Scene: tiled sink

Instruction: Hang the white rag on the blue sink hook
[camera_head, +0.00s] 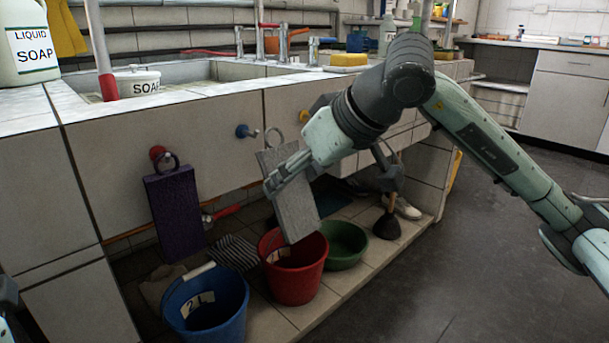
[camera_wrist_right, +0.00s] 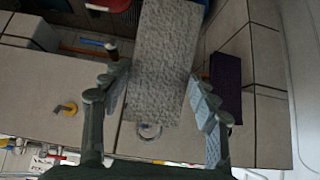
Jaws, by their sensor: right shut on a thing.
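The white rag (camera_head: 296,215), a pale grey speckled slab with a metal ring on top, is held upright in front of the sink cabinet. My right gripper (camera_head: 275,186) is shut on it across its width. In the right wrist view, the fingers sit on both sides of the rag (camera_wrist_right: 165,60), and its ring (camera_wrist_right: 149,131) points toward the picture's bottom. The blue hook (camera_head: 243,131) sticks out of the cabinet front, just left of the rag's ring in the head view. The ring appears apart from the hook.
A purple rag (camera_head: 174,212) hangs on the red hook (camera_head: 158,153) at left. A yellow hook (camera_head: 304,114) is at right, partly behind my arm. Below stand a blue bucket (camera_head: 207,310), a red bucket (camera_head: 293,277) and a green basin (camera_head: 346,245). A plunger (camera_head: 387,225) is further right.

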